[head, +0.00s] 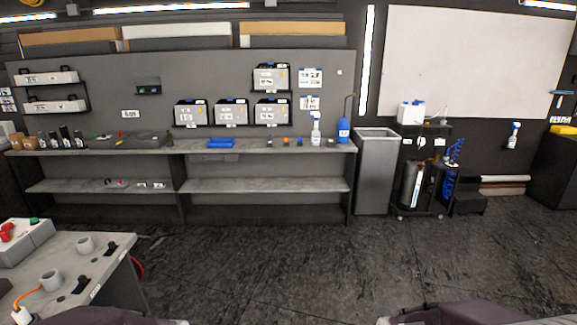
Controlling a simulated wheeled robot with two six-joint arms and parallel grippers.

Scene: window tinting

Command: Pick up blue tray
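A small, flat blue object that may be the blue tray (221,143) lies on top of the long grey workbench (190,148) against the far wall. It is too small to tell its exact shape or whether anything is in it. It stands well away from me across the floor. Parts of my two arms show at the bottom edge, one left of centre and one at the right. Neither gripper is in view.
A table (85,262) with cups and tools stands close at the lower left. A grey bin (376,175) and a black cart (425,170) stand right of the bench. A spray bottle (316,129) and a blue bottle (343,130) are on the bench. The middle floor is clear.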

